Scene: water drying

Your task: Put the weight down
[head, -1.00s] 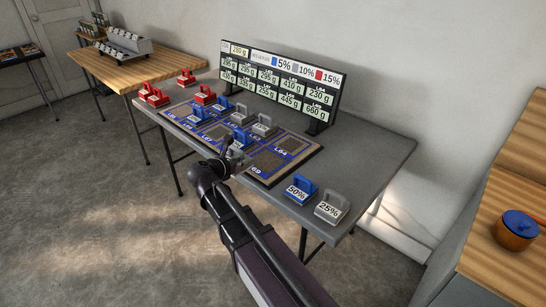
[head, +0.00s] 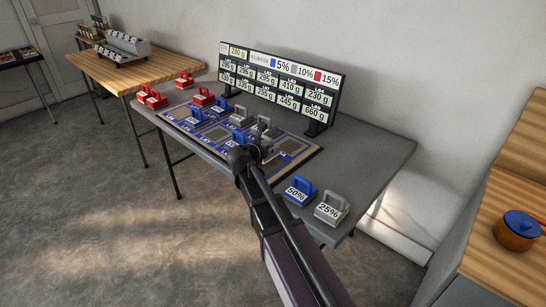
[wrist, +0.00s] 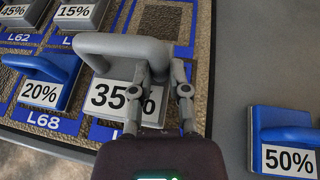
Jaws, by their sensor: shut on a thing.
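My gripper (wrist: 157,80) is shut on the handle of a grey weight marked 35% (wrist: 122,100). In the head view, my gripper (head: 258,152) is over the right part of the brown mat (head: 299,150), and my arm partly hides the weight. The mat has blue-outlined, labelled cells. Grey 45% (wrist: 18,12) and 15% (wrist: 75,14) weights stand in the row behind.
A blue 50% weight (head: 300,190) and a grey 25% weight (head: 331,208) stand on the grey table (head: 365,165), right of the mat. Several red weights (head: 152,96) stand at the far left. A display board (head: 280,80) stands behind the mat.

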